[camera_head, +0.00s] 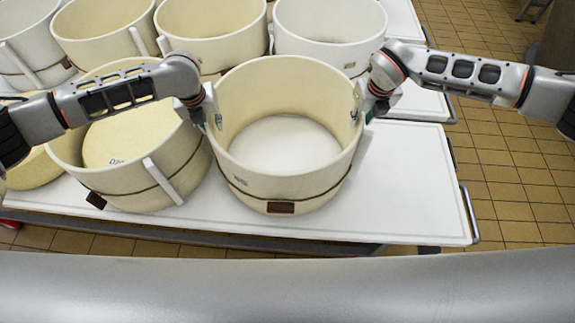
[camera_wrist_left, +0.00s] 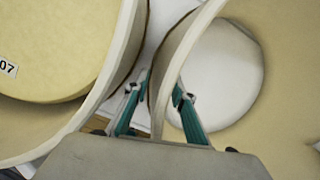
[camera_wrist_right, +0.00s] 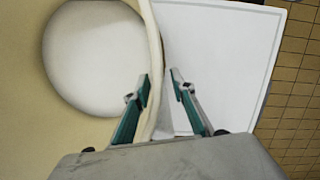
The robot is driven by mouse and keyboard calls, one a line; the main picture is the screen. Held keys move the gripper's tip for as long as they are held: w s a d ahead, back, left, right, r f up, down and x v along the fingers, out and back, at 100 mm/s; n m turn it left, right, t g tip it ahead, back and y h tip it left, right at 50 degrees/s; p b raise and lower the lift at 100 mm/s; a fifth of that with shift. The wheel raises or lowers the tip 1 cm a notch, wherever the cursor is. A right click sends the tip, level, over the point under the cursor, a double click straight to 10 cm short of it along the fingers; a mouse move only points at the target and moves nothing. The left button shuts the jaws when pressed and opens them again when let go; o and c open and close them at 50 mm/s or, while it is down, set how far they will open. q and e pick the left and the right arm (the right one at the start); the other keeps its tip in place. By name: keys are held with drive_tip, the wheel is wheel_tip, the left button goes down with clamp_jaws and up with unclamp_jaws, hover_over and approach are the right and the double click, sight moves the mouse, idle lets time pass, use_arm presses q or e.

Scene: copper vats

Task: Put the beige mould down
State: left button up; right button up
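The beige mould (camera_head: 282,180) is a round, open-topped hoop, upright over the front part of the white table (camera_head: 415,200). A pale disc shows inside it. I cannot tell whether its lower edge touches the table.
Another beige mould (camera_head: 185,165) with a yellow cheese inside (camera_head: 135,138) stands close on the left. Several more moulds (camera_head: 215,45) stand behind. The white table is clear to the right, up to its metal side rail (camera_head: 470,215). Tiled floor (camera_head: 520,180) lies beyond.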

use_arm(q)
drive_tip(key=shift+r, duration=0.15)
use_arm(e)
drive_tip(key=shift+r, duration=0.15)
use_arm(q)
drive_tip(key=v, duration=1.1)
drive_tip(key=shift+s+r, duration=0.15)
drive_tip(key=shift+r, duration=0.15)
use_arm(e)
drive_tip(key=v, duration=1.1)
drive_tip(key=shift+r, duration=0.35)
drive_tip(key=shift+s, duration=0.1)
drive_tip(key=shift+d, duration=0.1)
